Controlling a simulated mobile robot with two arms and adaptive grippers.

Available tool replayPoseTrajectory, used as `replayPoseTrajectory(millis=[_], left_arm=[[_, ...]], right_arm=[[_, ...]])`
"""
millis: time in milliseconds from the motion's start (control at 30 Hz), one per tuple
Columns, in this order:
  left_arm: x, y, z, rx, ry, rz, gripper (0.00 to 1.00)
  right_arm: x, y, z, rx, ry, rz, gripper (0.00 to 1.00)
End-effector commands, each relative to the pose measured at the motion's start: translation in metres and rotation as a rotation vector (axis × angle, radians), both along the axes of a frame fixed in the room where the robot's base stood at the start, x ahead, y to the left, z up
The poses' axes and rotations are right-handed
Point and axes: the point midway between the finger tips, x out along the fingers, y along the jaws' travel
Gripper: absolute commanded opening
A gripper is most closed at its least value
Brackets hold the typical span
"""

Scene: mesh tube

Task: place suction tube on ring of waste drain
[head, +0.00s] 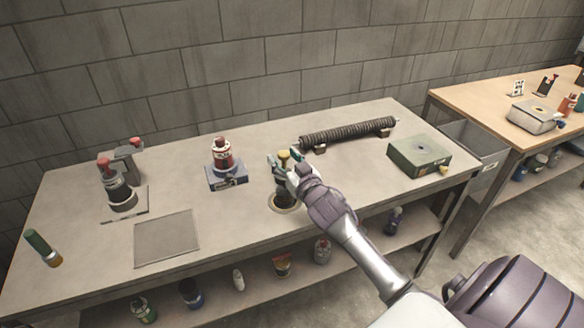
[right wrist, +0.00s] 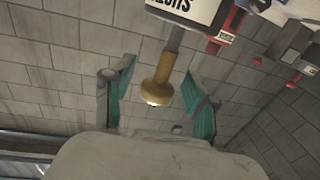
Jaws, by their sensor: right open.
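A dark ribbed tube (head: 347,131) lies across two small supports at the back right of the bench; I cannot tell if it is the suction tube. A round pale ring, likely that of the waste drain (head: 285,209), lies on the bench with a dark upright part in it, partly hidden by my right gripper. My right gripper (head: 278,168) is open above the ring, close to a yellow-topped post (head: 284,155). In the right wrist view a brass-coloured flared end on a grey stem (right wrist: 157,91) shows between the spread green fingers (right wrist: 160,100), with visible gaps. My left gripper is out of view.
A red-and-white bottle on a blue box (head: 227,178) stands left of the ring. A green-grey box (head: 419,156) sits at right, a flat grey plate (head: 166,238) at front left. A dark device (head: 119,194) stands at far left. Several bottles fill the lower shelf.

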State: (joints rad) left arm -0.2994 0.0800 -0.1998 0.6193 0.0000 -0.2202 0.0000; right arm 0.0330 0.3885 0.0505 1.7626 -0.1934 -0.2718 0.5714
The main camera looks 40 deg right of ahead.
Motion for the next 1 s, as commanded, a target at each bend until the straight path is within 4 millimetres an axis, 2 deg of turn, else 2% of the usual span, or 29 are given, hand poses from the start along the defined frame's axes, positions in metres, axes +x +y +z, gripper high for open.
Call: replayPoseTrajectory(millis=[500, 700, 1000], left_arm=[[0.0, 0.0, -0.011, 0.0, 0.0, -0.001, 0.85], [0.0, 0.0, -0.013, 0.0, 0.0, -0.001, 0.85], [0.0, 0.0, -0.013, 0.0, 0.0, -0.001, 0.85]], right_arm=[[-0.099, 0.012, -0.004, 0.0, 0.004, -0.001, 0.57], [-0.115, 0.014, -0.002, 0.001, 0.002, -0.001, 0.57], [-0.116, 0.014, -0.001, 0.001, 0.002, -0.001, 0.57]])
